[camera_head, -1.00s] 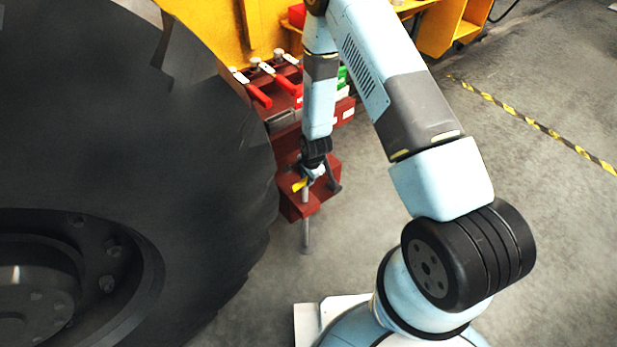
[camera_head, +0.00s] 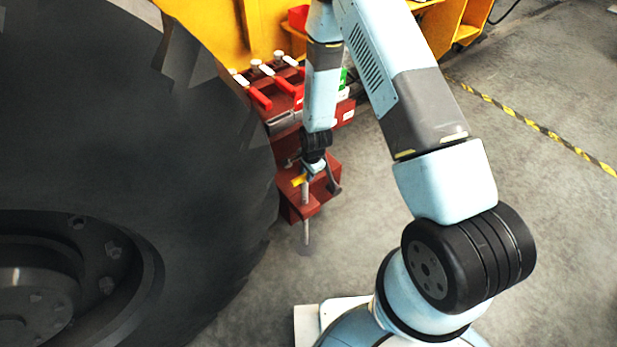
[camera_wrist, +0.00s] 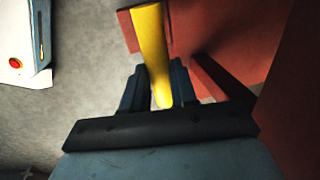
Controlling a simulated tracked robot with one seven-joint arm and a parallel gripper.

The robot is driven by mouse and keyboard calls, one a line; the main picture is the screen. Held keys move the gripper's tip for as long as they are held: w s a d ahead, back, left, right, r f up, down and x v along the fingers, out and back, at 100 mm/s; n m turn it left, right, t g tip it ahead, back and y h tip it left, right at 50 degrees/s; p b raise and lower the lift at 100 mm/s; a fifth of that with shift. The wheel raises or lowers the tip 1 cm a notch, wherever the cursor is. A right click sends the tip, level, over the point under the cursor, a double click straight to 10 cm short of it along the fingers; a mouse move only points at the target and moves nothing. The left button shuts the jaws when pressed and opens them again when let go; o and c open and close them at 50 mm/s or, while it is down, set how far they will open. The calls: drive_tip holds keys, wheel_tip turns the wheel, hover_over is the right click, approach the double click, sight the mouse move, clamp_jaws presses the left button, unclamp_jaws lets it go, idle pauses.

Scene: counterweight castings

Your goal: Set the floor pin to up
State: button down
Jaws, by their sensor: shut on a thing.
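The floor pin is an upright grey rod (camera_head: 306,232) that passes through a dark red bracket (camera_head: 296,212) low on the machine. Its yellow handle (camera_head: 299,181) sticks out to the left near the top. My gripper (camera_head: 312,170) is at the handle from above. In the wrist view the yellow handle (camera_wrist: 150,45) runs between the two dark fingers of my gripper (camera_wrist: 160,88), which are shut on it. The rod's lower end stands just over a dark spot on the floor; whether it clears the floor is hard to tell. The rod itself is hidden in the wrist view.
A large black tyre (camera_head: 150,150) stands close on the left. Red levers (camera_head: 284,86) and a yellow frame (camera_head: 225,30) are behind the bracket. Open grey floor with a yellow-black stripe (camera_head: 530,122) lies to the right.

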drive_tip(key=shift+w+a+r, duration=0.15)
drive_tip(key=shift+w+r, duration=0.05)
drive_tip(key=c, duration=1.3)
unclamp_jaws()
drive_tip(key=o, duration=0.4)
drive_tip(key=shift+s, duration=0.1)
drive_tip(key=shift+r, duration=0.25)
wheel_tip(320, 180, up, 3)
drive_tip(key=shift+s, duration=0.1)
drive_tip(key=s+d+r, duration=0.4)
drive_tip(key=s+r, duration=0.5)
drive_tip(key=s, duration=0.4)
drive_tip(key=shift+r, duration=0.15)
